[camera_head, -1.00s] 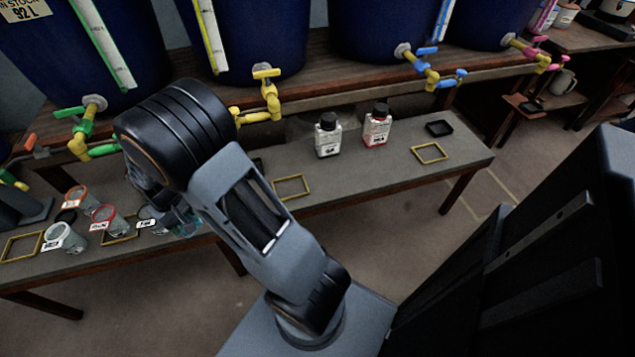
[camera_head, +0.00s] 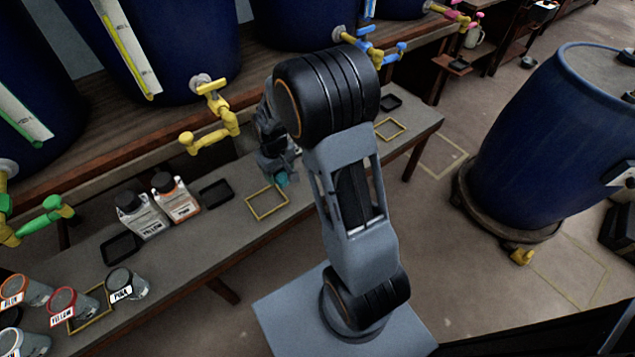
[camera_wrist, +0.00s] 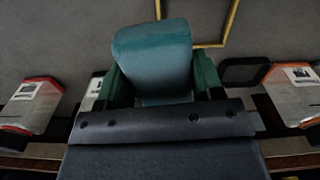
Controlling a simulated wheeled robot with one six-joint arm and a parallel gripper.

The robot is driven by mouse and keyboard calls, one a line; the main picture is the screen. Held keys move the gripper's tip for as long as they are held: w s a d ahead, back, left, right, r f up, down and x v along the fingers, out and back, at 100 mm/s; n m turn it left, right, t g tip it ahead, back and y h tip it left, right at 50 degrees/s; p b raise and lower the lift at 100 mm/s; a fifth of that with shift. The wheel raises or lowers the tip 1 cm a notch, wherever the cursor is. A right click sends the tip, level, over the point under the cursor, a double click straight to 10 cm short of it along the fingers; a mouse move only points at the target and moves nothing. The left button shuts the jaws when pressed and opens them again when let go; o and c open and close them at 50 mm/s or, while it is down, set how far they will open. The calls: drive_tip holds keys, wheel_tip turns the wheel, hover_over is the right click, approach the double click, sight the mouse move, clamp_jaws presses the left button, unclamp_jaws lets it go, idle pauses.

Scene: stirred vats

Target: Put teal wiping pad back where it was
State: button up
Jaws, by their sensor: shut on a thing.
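The teal wiping pad (camera_wrist: 152,62) is held between the two green fingers of my gripper (camera_wrist: 160,88) in the wrist view. In the head view, only a small teal bit of the pad (camera_head: 282,180) shows under my gripper (camera_head: 277,168), which is partly covered by my own arm. They are over the grey bench (camera_head: 230,238), just beyond the right part of a yellow outline frame (camera_head: 267,217). I cannot tell whether the pad touches the bench. A yellow outline also shows beyond the pad in the wrist view (camera_wrist: 234,20).
Yellow (camera_head: 143,215) and pink (camera_head: 178,200) labelled bottles stand left, near black trays (camera_head: 215,205) (camera_head: 122,248). Several lidded cups (camera_head: 128,286) are at the lower left. Another yellow outline (camera_head: 390,137) lies right. Taps (camera_head: 210,128) overhang the back edge. A blue barrel (camera_head: 545,140) stands right.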

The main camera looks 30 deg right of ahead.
drive_tip(key=s+d+r+n+b, duration=0.2)
drive_tip(key=s+d+n, duration=1.1)
drive_tip(key=n, duration=0.8)
drive_tip(key=b, duration=0.5)
hover_over(305, 185)
drive_tip(key=f, duration=0.8)
drive_tip(key=shift+s+d+f, duration=0.2)
drive_tip(key=shift+s+f, duration=0.05)
drive_tip(key=shift+f, duration=0.15)
drive_tip(key=shift+w+a+f+b, duration=0.1)
drive_tip(key=shift+f+b, duration=0.15)
drive_tip(key=shift+f, duration=0.4)
drive_tip(key=shift+w+f+b, duration=0.15)
drive_tip(key=shift+f+b, duration=0.1)
drive_tip(key=shift+f, duration=0.35)
drive_tip(key=shift+w+a+f+b, duration=0.1)
drive_tip(key=shift+f+b, duration=0.15)
drive_tip(key=shift+f, duration=0.4)
drive_tip(key=shift+f, duration=0.15)
drive_tip(key=o, duration=0.9)
